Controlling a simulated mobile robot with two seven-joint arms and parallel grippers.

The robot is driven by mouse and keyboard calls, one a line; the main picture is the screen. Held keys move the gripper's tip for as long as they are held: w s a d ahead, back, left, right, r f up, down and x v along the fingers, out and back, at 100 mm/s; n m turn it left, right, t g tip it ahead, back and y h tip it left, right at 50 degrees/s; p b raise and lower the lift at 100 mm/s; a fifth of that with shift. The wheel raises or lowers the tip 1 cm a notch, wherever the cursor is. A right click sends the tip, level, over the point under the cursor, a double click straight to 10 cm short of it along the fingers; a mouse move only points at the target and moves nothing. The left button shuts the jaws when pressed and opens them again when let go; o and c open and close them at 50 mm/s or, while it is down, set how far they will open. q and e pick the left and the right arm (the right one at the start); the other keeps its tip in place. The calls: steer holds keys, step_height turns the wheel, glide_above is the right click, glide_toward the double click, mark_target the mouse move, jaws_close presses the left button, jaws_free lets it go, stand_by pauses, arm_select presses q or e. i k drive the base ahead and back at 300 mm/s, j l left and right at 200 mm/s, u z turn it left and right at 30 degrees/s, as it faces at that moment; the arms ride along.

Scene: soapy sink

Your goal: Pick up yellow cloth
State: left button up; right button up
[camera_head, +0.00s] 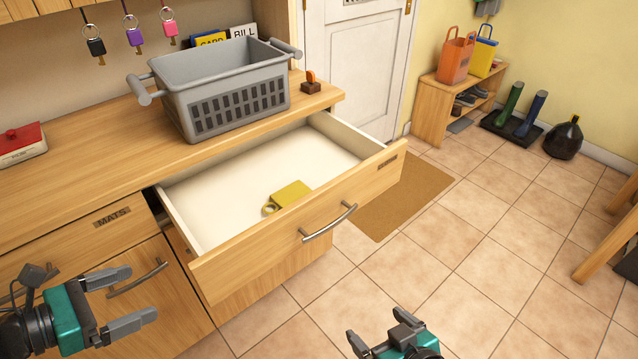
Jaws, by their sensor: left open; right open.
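My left gripper (138,296) is open and empty in front of the cabinet, left of the drawer. My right gripper (378,325) is open and empty at the bottom of the view, in front of the drawer and apart from it.
The pulled-out drawer front with its metal handle (329,222) juts over the tiled floor. A grey basket (222,92) stands on the counter (90,160) behind the drawer.

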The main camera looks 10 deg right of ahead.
mark_target(287, 194)
steer(key=i+l+z, duration=0.3)
steer(key=i+l, duration=0.3)
steer(key=i+u, duration=0.15)
